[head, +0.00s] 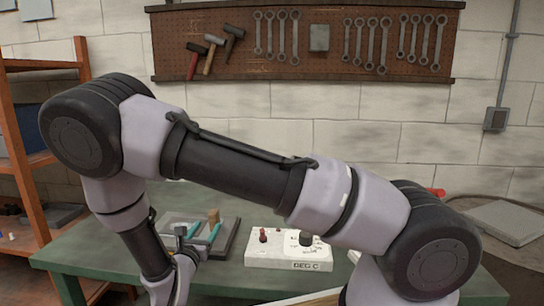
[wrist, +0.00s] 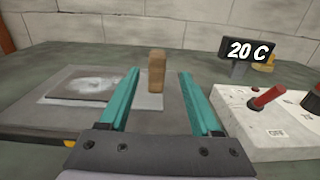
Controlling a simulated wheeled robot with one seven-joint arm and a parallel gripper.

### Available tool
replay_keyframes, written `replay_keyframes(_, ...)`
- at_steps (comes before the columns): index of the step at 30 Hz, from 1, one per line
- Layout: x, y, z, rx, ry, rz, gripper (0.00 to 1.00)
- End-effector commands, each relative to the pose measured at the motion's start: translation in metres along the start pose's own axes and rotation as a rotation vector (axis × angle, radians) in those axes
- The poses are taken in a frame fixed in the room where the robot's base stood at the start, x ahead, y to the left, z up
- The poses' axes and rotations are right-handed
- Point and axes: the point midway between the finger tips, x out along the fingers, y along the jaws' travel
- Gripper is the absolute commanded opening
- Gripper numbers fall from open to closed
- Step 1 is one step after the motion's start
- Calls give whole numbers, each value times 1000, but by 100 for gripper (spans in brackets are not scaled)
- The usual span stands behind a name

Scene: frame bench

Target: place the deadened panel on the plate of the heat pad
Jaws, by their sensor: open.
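My gripper (wrist: 158,74) is open, its two teal fingers apart and pointing forward. In the wrist view a brown upright block (wrist: 157,72) shows in the gap between the fingers, touching neither. It stands on a light grey square (wrist: 150,103); I cannot tell whether these are one piece, the deadened panel. A dark flat plate with a whitish patch (wrist: 88,84) lies left of the fingers on a grey base (wrist: 40,118). I take this for the heat pad. In the head view my gripper (head: 202,232) is low over the base, near the brown block (head: 213,215).
A white control box (head: 288,251) marked DEG C, with a red lever (wrist: 267,98) and a black knob (head: 306,238), stands right of the gripper. A display (wrist: 248,50) reads 20 C. A pegboard with tools (head: 310,40) hangs behind. An orange shelf (head: 35,190) is left.

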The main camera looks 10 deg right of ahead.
Motion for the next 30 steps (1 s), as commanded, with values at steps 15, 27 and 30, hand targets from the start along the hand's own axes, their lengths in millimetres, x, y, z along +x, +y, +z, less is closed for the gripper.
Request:
replay_keyframes(15, 49, -176, 134, 729, 233, -887, 65)
replay_keyframes(27, -1, -273, 221, 1564, 370, -1504, 65)
replay_keyframes(30, -17, -284, 244, 1798, 391, -1607, 65)
